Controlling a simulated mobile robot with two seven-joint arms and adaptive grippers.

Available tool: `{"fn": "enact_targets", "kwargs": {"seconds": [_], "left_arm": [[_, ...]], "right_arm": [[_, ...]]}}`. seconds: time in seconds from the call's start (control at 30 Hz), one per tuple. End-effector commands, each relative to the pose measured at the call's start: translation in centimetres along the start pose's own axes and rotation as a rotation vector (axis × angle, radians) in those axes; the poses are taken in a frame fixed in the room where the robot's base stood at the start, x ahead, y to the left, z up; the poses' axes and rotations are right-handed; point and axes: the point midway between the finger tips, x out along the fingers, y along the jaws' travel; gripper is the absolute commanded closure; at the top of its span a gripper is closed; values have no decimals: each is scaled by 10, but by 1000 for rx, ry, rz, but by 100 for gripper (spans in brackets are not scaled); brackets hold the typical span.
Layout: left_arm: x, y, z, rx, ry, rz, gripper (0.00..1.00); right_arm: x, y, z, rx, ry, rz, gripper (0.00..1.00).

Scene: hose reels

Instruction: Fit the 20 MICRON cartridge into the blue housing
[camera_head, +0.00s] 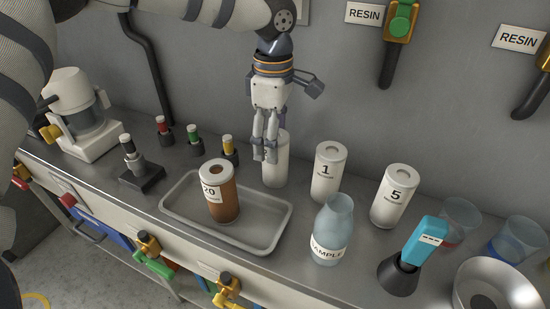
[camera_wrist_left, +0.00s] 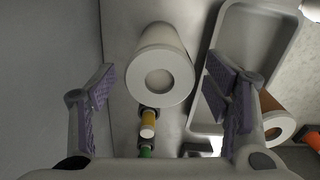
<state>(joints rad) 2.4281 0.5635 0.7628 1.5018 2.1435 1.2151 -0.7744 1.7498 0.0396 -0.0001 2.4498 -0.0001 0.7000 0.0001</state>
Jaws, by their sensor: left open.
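The brown cartridge labelled 20 (camera_head: 222,205) stands upright in the grey tray; its smaller text is hard to read. Its pale top shows at the right of the left wrist view (camera_wrist_left: 279,127). My left gripper (camera_head: 264,157) is open, pointing down at a white cartridge (camera_head: 276,172) behind the tray. In the left wrist view this white cartridge (camera_wrist_left: 160,70) lies between the open fingers, apart from both; its label is hidden. White cartridges labelled 1 (camera_head: 328,173) and 5 (camera_head: 394,198) stand to the right. My right gripper is not in view.
The grey tray (camera_head: 270,241) has free room right of the brown cartridge. A SAMPLE bottle (camera_head: 334,230), a teal device on a dark stand (camera_head: 425,240), clear cups and a metal bowl (camera_head: 500,285) crowd the right. Small colour-capped fittings (camera_head: 194,139) stand left. The wall is close behind.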

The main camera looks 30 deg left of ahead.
Motion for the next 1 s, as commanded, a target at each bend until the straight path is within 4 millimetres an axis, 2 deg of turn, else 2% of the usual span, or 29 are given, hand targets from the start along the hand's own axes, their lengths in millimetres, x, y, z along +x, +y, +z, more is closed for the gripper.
{"fn": "enact_targets", "kwargs": {"seconds": [0.03, 0.3, 0.33, 0.37, 0.57, 0.73, 0.83, 1.0], "left_arm": [[0, 0, 0, 0, 0, 0, 29], [0, 0, 0, 0, 0, 0, 91], [0, 0, 0, 0, 0, 0, 97], [-1, 0, 0, 0, 0, 0, 100], [-1, 0, 0, 0, -1, 0, 100], [-16, 1, 1, 0, -2, 3, 100], [-40, -3, 1, 3, -2, 5, 100], [-90, -41, 3, 4, -5, 17, 100]], "right_arm": [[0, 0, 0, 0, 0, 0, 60], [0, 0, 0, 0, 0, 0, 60], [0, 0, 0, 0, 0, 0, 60], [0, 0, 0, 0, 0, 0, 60], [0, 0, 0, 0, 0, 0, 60], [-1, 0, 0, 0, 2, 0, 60], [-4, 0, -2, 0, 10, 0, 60], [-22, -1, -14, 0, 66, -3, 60]]}}
